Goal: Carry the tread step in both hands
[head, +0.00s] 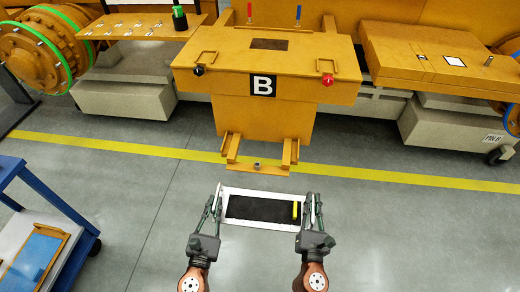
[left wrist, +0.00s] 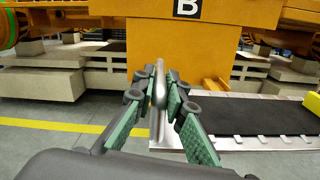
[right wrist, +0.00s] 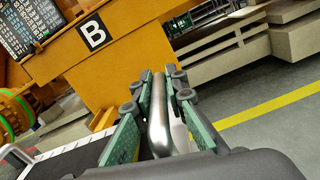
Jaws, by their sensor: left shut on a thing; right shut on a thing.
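The tread step (head: 260,208) is a light metal frame with a black tread and a yellow mark near its right end. It is held above the floor in front of the yellow carrier marked B. My left gripper (head: 214,203) is shut on the handle at its left end; that metal handle stands between the green pads in the left wrist view (left wrist: 159,100). My right gripper (head: 311,210) is shut on the right-end handle, a metal bar between the pads in the right wrist view (right wrist: 158,115). The step looks roughly level.
The yellow carrier (head: 335,90) has two low bracket arms (head: 231,150) (head: 288,157) sticking out toward me, just beyond the step. A yellow floor line (head: 400,178) runs across. A blue cart (head: 45,195) stands at the left. The floor at right is clear.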

